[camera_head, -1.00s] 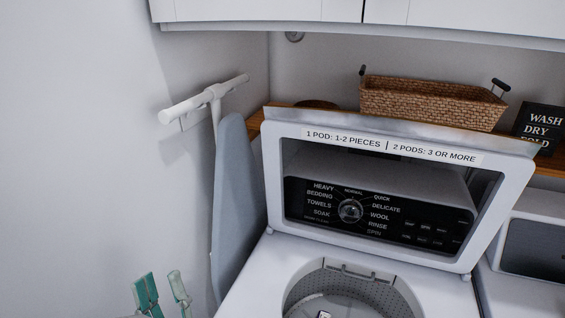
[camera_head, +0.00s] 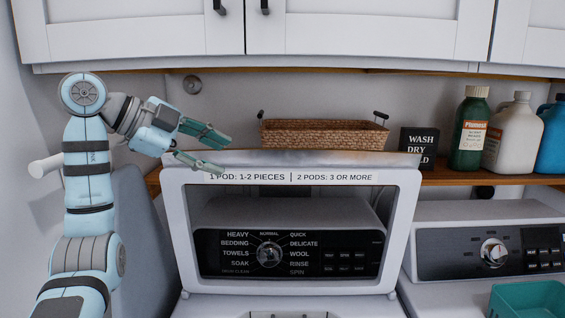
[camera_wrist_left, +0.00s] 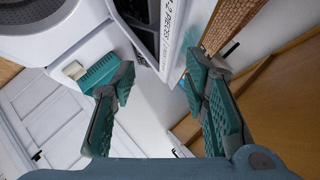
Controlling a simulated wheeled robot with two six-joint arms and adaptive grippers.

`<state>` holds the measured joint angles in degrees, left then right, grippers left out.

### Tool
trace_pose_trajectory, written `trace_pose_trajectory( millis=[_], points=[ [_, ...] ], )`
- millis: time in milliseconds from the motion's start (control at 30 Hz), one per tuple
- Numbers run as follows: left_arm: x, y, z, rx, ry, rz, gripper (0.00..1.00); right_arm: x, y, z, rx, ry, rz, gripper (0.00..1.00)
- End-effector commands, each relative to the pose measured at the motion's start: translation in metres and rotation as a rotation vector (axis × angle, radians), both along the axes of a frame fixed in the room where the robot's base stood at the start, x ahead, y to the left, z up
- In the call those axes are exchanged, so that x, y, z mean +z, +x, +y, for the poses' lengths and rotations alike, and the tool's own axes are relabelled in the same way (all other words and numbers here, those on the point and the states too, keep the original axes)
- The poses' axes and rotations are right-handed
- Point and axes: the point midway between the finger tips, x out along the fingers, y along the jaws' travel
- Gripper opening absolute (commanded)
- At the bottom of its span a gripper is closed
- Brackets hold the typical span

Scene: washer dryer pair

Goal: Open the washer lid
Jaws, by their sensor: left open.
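The washer lid (camera_head: 402,235) stands raised behind the washer opening, a white frame with a clear window. The control panel (camera_head: 310,256) shows through it. A label strip about pods (camera_head: 335,177) runs along its upper edge. My left gripper (camera_head: 229,158) is open and empty at the upper left edge of the lid, fingers pointing right. I cannot tell whether it touches the lid. In the left wrist view the open fingers (camera_wrist_left: 160,75) show with the lid (camera_wrist_left: 172,35) just beyond them. The washer tub is mostly below the head view. My right gripper is not in view.
A wicker basket (camera_head: 325,136), a black sign (camera_head: 418,148) and several bottles (camera_head: 470,130) stand on the wooden shelf (camera_head: 455,178) behind the lid. White cabinets (camera_head: 350,35) hang above. The dryer panel (camera_head: 490,252) and a teal bin (camera_head: 528,298) are at right.

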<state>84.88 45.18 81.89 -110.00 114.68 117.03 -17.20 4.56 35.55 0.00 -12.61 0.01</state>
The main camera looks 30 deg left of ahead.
Motion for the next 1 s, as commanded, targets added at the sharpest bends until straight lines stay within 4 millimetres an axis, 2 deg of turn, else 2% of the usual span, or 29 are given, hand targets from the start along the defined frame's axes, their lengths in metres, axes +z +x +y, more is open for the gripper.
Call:
trace_pose_trajectory(
  millis=[100, 467, 600, 800, 1000],
  points=[
    [0.0, 0.018, -0.014, -0.01, 0.0, 0.002, 0.41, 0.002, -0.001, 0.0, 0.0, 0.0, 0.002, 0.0],
    [0.004, 0.096, -0.06, -0.012, 0.001, 0.003, 0.41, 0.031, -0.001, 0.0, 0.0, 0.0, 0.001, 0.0],
    [-0.014, 0.116, -0.072, -0.011, 0.004, 0.003, 0.41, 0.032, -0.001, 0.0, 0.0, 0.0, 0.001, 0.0],
    [-0.024, 0.131, -0.08, -0.011, 0.003, 0.001, 0.41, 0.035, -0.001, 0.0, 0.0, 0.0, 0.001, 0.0],
    [-0.026, 0.133, -0.081, -0.011, 0.003, 0.0, 0.41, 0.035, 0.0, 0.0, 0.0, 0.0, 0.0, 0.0]
  ],
)
